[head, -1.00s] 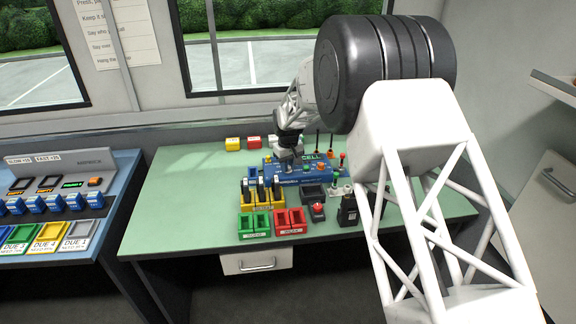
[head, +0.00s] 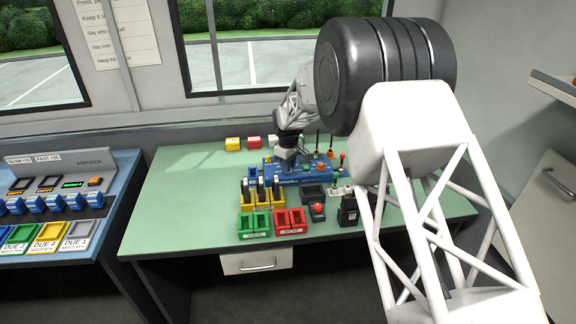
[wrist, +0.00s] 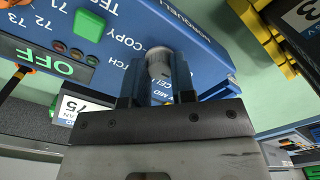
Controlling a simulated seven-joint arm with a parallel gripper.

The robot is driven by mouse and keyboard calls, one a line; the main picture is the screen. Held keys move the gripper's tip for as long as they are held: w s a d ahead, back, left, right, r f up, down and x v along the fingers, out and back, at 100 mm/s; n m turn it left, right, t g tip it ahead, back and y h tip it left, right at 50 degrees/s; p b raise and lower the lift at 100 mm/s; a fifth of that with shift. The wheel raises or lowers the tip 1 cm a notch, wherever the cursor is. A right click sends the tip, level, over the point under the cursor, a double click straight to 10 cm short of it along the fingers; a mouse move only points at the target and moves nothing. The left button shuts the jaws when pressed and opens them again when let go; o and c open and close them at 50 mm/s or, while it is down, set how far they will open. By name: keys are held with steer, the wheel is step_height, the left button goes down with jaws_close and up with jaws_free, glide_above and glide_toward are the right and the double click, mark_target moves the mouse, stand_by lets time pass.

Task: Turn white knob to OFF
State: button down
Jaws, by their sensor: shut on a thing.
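The white knob (wrist: 159,63) sits on the blue panel (wrist: 205,28), with printed labels around it, among them PATCH, CELL and MID. My gripper (wrist: 157,82) is shut on the knob, one finger on each side of it. The fingers hide part of the knob and some labels, and I cannot tell its exact pointer position. A dark display (wrist: 45,60) on the panel reads OFF in green letters. In the head view my gripper (head: 288,158) reaches down onto the blue panel (head: 318,174), and the knob is hidden.
A green button (wrist: 88,25) and an orange-topped lever (wrist: 22,53) are near the display. Green bins (head: 254,224) and red bins (head: 290,221) stand nearer the table's front edge. The table's left side is clear.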

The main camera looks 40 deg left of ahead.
steer(key=c, duration=0.9)
jaws_free()
steer(key=shift+c, duration=0.2)
steer(key=shift+r, duration=0.15)
steer(key=shift+r, duration=3.75)
